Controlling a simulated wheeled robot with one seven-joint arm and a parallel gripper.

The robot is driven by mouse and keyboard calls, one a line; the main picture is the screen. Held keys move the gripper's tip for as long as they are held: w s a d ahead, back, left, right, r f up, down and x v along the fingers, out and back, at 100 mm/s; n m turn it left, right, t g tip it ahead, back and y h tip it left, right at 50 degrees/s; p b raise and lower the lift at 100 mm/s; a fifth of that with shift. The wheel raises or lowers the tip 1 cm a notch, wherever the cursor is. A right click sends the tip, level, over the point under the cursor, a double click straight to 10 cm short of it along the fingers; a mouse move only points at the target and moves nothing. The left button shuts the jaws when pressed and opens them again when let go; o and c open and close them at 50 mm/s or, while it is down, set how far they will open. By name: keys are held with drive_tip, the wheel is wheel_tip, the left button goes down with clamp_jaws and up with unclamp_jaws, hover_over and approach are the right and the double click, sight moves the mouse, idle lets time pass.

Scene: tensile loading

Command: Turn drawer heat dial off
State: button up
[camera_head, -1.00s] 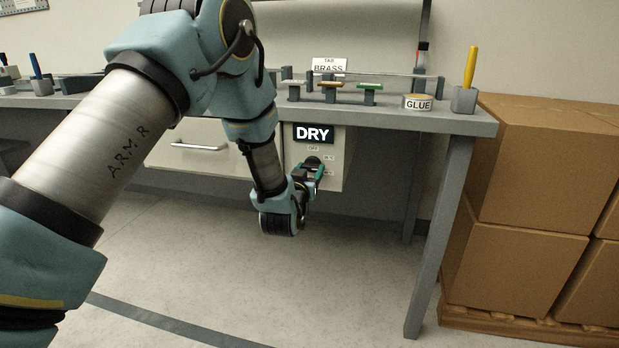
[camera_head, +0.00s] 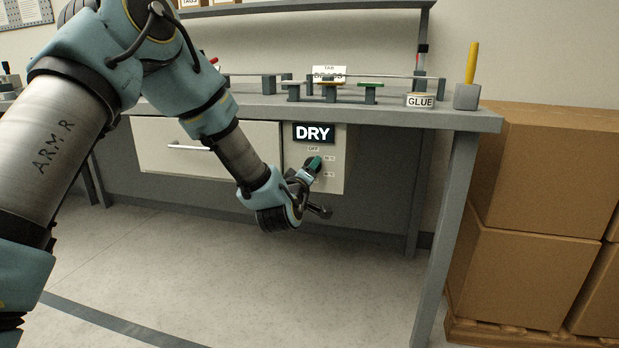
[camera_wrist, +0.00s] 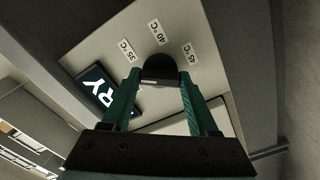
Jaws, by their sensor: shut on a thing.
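The heat dial (camera_wrist: 160,67) is a dark round knob on the pale panel under the bench, below a black DRY sign (camera_head: 314,132). In the wrist view the labels 35 °C, 40 °C and 45 °C fan out around its far side. My gripper (camera_wrist: 160,80) has its two green fingers on either side of the dial, shut on it. In the head view my gripper (camera_head: 312,167) is tilted against the panel and hides most of the dial. A small OFF label (camera_head: 313,148) shows just under the sign. The dial's exact setting cannot be told.
A closed drawer (camera_head: 215,145) with a bar handle is left of the panel. Cardboard boxes (camera_head: 545,165) stand at the right. The floor below is clear.

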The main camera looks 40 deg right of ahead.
drive_tip(key=shift+n+b, duration=1.2)
drive_tip(key=shift+n, duration=2.2)
drive_tip(key=o, duration=1.4)
drive_tip(key=shift+a, duration=0.1)
drive_tip(key=p+v, duration=0.1)
drive_tip(key=v, duration=0.9)
drive_tip(key=shift+s+a, duration=0.2)
drive_tip(key=shift+a, duration=0.05)
drive_tip(key=shift+f, duration=0.1)
